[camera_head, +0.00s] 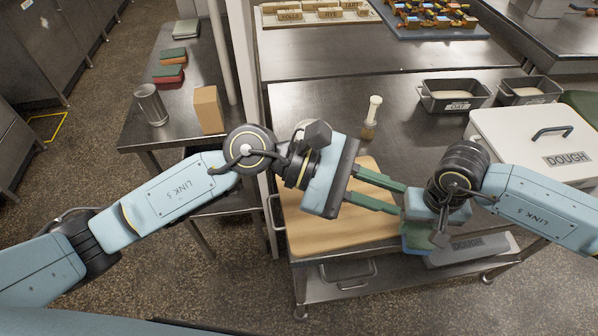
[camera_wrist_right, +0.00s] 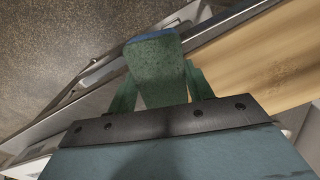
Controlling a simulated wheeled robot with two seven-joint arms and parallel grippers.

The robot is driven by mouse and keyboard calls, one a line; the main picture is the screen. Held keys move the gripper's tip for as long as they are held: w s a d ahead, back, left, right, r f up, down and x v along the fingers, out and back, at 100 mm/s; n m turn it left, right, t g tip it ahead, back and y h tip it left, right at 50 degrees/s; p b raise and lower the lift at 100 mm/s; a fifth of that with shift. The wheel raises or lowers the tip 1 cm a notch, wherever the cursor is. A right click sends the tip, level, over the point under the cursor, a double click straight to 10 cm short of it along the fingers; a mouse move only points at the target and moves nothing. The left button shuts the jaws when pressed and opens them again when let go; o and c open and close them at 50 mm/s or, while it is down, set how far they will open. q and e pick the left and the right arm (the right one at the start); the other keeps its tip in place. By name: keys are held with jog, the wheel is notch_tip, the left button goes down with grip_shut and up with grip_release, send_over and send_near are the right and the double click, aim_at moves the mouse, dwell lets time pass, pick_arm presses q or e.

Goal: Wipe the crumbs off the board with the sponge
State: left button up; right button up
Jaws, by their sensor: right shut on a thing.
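The wooden board (camera_head: 335,232) lies at the table's front left, partly hidden by my left gripper. My left gripper (camera_head: 400,198) is above the board, its green fingers apart with nothing between them. My right gripper (camera_wrist_right: 156,88) is shut on the sponge (camera_wrist_right: 152,58), which is green with a blue layer. In the head view the sponge (camera_head: 415,240) is at the board's right front corner, near the table edge. I cannot tell whether it touches the board. Faint darker specks show on the board (camera_wrist_right: 285,75) in the right wrist view; single crumbs are too small to make out.
Two dark tins (camera_head: 455,94) (camera_head: 528,90) and a white DOUGH box (camera_head: 535,138) are at the right. A side table at left holds a metal can (camera_head: 151,105) and a cardboard box (camera_head: 209,110). The table's middle is mostly clear.

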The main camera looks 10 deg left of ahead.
pick_arm(q)
jog(key=w+a+f+m+y, duration=0.2)
jog(key=a+f+m+y, duration=0.35)
jog(key=f, duration=0.25)
jog(key=m+t+y, duration=0.2)
jog(key=m+y, duration=0.1)
jog(key=y, duration=0.7)
send_over(270, 212)
notch_tip(270, 212, down, 4)
jog(key=shift+n, duration=0.25)
notch_tip(270, 212, down, 12)
jog(key=shift+r, duration=0.25)
pick_arm(e)
jog(key=shift+r, duration=0.15)
pick_arm(q)
grip_shut()
